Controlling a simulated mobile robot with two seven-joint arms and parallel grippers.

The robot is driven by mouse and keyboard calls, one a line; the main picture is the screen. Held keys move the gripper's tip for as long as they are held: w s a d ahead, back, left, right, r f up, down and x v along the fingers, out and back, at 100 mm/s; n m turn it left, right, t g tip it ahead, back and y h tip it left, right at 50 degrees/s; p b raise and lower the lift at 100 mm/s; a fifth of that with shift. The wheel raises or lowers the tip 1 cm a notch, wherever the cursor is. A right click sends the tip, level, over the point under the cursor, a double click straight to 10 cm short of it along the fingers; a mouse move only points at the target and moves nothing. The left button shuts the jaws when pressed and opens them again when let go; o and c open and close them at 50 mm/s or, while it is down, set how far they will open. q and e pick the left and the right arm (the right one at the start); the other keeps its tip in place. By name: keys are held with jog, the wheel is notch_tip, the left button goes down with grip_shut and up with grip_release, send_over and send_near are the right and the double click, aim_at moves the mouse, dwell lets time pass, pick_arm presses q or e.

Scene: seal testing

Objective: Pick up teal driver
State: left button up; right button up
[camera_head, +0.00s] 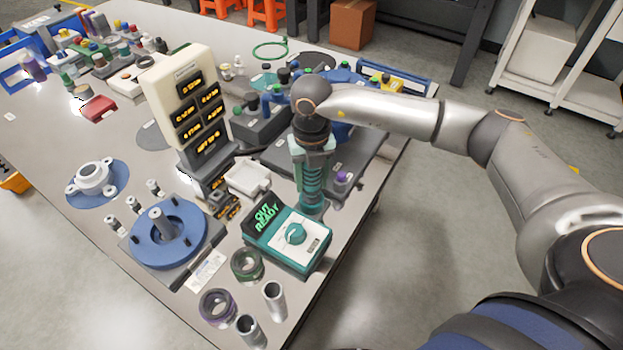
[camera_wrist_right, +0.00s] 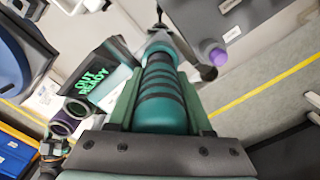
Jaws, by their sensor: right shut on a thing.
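The teal driver (camera_head: 312,183) has a ribbed teal handle with dark bands and hangs nearly upright below my right gripper (camera_head: 313,150) in the head view. In the right wrist view the driver (camera_wrist_right: 162,90) lies between the two green fingers of my right gripper (camera_wrist_right: 160,110), which is shut on it. The driver's lower end is close to the teal control box, and I cannot tell whether it still touches its support. My left gripper is not in view.
A teal box (camera_head: 290,238) with a dial and a display reading "OUT READY" stands just in front of the driver. A purple-capped part (camera_head: 342,178) is close on its right. A display tower (camera_head: 190,105) and a blue round fixture (camera_head: 165,238) stand to the left.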

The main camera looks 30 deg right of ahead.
grip_shut()
jog(key=shift+r, duration=0.1)
